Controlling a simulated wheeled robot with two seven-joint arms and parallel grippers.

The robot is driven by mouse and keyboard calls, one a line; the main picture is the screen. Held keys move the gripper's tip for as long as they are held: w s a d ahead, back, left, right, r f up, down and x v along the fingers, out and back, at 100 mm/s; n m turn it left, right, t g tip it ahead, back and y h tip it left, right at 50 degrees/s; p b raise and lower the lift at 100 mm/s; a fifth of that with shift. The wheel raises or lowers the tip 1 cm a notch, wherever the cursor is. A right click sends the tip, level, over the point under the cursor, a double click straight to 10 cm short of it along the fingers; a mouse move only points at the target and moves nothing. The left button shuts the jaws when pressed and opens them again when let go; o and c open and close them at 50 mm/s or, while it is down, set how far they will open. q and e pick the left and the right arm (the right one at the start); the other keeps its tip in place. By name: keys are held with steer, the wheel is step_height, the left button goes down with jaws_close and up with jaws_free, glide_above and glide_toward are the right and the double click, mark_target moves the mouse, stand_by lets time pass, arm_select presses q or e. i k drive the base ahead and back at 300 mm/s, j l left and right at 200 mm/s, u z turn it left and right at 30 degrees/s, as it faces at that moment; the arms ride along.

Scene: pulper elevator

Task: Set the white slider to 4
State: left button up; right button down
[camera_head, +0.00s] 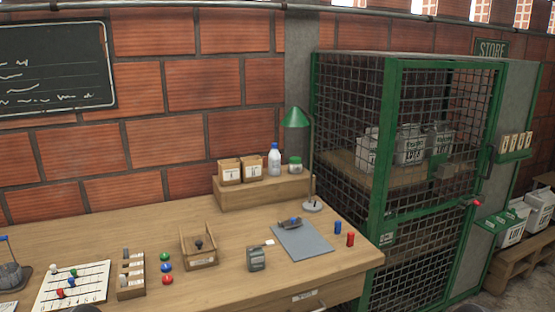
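The slider board (96,283), a white panel with several black lines and a row of small numbers along its front edge, lies at the left front of the workbench. The white slider (54,269) is a small round knob at the left end of the farthest line, by the low numbers. A green knob (73,272), a blue knob (71,283) and a red knob (60,293) sit close by on the board. Neither gripper shows; only small dark rounded shapes cut the bottom edge of the view.
A wooden holder (131,287) stands just right of the board, then green, blue and red buttons (166,268). A wooden tray (199,262) and grey box (257,259) are farther right. A metal object with a blue handle (10,275) stands left of the board.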

mark_target(53, 268)
steer(key=i+j+u, duration=0.2)
steer(key=j+u, duration=0.2)
steer(key=i+j+u, duration=0.2)
steer(key=u, duration=0.25)
steer(key=i+j+u, duration=0.4)
steer(key=k+l, duration=0.05)
steer(key=k, duration=0.05)
